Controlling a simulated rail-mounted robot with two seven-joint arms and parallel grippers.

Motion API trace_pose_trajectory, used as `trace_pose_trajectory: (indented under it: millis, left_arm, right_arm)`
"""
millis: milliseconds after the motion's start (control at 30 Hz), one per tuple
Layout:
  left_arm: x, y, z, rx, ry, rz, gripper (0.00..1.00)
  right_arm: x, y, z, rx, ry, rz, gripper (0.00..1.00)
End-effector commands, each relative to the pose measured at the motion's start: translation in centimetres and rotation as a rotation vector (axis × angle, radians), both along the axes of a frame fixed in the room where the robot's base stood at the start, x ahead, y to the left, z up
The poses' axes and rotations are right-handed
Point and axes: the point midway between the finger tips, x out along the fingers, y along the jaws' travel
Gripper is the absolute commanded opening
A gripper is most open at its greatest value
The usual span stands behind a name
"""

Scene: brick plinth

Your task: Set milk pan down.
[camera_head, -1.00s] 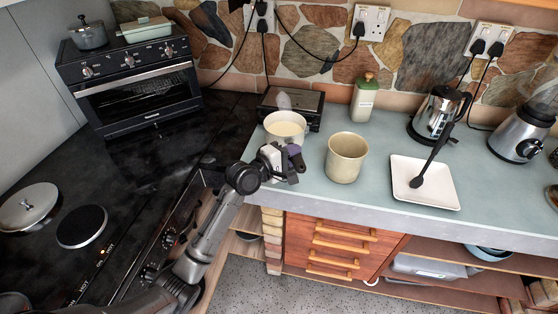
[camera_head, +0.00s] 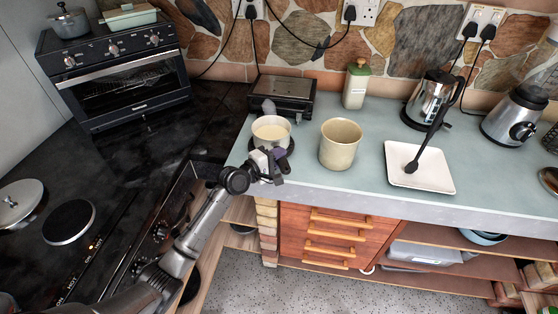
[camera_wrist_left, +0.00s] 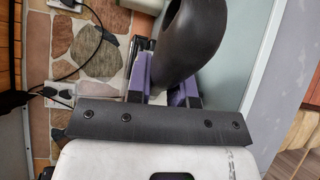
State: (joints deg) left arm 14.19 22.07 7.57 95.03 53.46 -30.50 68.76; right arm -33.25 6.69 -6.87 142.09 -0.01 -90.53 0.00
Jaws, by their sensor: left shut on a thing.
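The milk pan (camera_head: 271,132) is a small pale pan with creamy liquid inside and faint steam above it. It is upright at the counter's left end, left of the beige mug. My left gripper (camera_head: 268,166) is at the pan's near side, shut on its handle. In the left wrist view the dark, thick handle (camera_wrist_left: 188,42) runs between the purple fingers (camera_wrist_left: 172,92). A dark shape shows under the pan's right side; I cannot tell whether the pan's base touches anything. My right gripper is not in view.
The counter (camera_head: 375,190) holds a beige mug (camera_head: 340,145), a white square plate (camera_head: 430,180) with a dark utensil, a kettle (camera_head: 428,98) and a blender (camera_head: 515,122). A black appliance (camera_head: 283,93) stands behind the pan. The dark hob (camera_head: 120,165) lies left.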

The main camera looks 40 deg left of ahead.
Motion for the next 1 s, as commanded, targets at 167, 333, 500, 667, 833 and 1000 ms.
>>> trace_pose_trajectory:
  millis: [167, 333, 500, 667, 833, 1000]
  left_arm:
    - [0.03, 0.1, -0.73, 0.004, -0.006, 0.003, 0.0]
    - [0.03, 0.09, -0.7, 0.004, -0.007, 0.003, 0.0]
    - [0.03, 0.07, -0.85, 0.003, -0.006, 0.003, 0.0]
    - [0.0, 0.03, -1.23, 0.001, -0.001, 0.001, 0.28]
    - [0.0, 0.03, -1.22, 0.001, -0.001, 0.001, 0.45]
    - [0.0, 0.03, -1.21, 0.001, -0.001, 0.001, 0.46]
  right_arm:
    - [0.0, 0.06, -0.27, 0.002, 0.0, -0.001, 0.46]
    - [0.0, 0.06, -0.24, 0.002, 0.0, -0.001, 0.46]
    - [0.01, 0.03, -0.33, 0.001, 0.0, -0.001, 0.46]
    - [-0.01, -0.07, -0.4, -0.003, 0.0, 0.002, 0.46]
    - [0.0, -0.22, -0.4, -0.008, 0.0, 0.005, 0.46]
    - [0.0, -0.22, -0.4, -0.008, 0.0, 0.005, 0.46]
